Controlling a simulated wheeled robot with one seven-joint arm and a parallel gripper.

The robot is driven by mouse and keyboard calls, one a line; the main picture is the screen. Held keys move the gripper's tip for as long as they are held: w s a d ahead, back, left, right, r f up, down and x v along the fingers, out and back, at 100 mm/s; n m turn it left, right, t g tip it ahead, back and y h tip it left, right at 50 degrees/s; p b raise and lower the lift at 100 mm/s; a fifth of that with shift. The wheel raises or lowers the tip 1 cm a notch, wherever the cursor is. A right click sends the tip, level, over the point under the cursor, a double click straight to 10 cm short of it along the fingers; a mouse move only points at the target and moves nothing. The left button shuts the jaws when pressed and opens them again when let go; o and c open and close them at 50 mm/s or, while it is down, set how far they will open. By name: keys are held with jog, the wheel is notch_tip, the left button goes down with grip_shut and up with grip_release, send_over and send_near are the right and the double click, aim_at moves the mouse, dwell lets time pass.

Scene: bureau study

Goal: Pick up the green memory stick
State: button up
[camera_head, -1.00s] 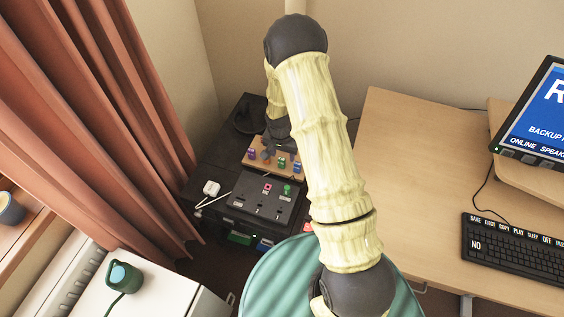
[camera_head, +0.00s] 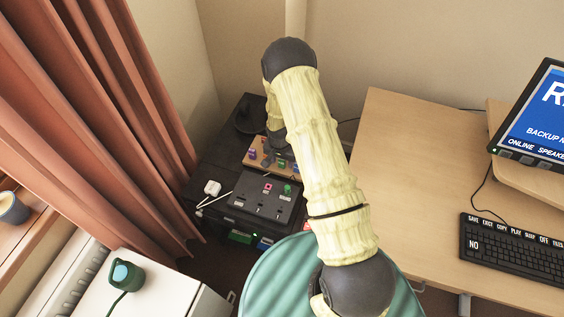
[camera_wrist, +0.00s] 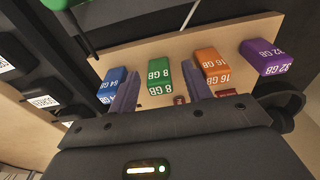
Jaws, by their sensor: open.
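The green memory stick (camera_wrist: 160,80), marked 8 GB, stands on a wooden board (camera_wrist: 140,52) in the wrist view. My gripper (camera_wrist: 160,72) is open, with one finger on each side of the green stick; I cannot tell whether either finger touches it. An orange stick (camera_wrist: 212,65) marked 16 GB is just right of the right finger. A purple stick (camera_wrist: 265,57) marked 32 GB is farther right.
A black panel (camera_head: 250,200) with a pink piece (camera_head: 268,187) and another green piece (camera_head: 287,189) lies in front of the board. A white plug (camera_head: 212,187) lies left of it. The desk (camera_head: 410,170) stands at right, the curtain (camera_head: 90,120) at left.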

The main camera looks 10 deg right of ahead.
dwell(0.5)
jog(key=c, duration=1)
jog(key=shift+r, duration=0.15)
notch_tip(320, 180, up, 10)
jog(key=shift+f+b, duration=0.15)
jog(key=shift+b, duration=0.5)
jog(key=s+r+n+p, duration=0.2)
jog(key=r+p, duration=0.2)
jog(key=p, duration=0.2)
jog(key=s+r+n+p, duration=0.2)
jog(key=r+p, duration=0.3)
jog(key=p, duration=0.2)
jog(key=s+r+n+p, duration=0.2)
jog(key=r+p, duration=0.2)
jog(key=p, duration=0.3)
jog(key=shift+r+n+y, duration=0.4)
